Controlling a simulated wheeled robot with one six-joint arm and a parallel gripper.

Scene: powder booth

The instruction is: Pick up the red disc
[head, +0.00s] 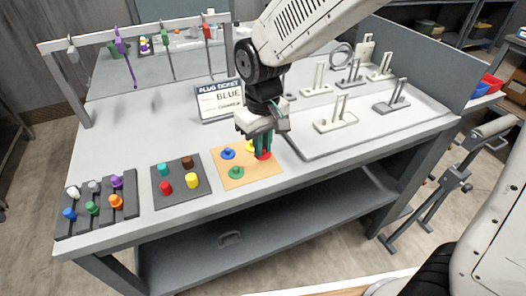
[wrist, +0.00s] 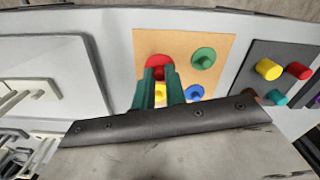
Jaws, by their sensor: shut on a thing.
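The red disc (head: 264,155) lies at the right side of a square tan board (head: 262,177) on the bench. In the wrist view the red disc (wrist: 157,62) shows at the tips of my gripper's green fingers. My gripper (head: 263,148) points down over the board, its fingers closed on the red disc's knob.
Blue (head: 228,153), green (head: 236,172) and yellow (head: 250,146) discs share the board. A dark tray of coloured plugs (head: 181,199) stands to the left. A grey tray with upright pegs (head: 336,149) is at the right.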

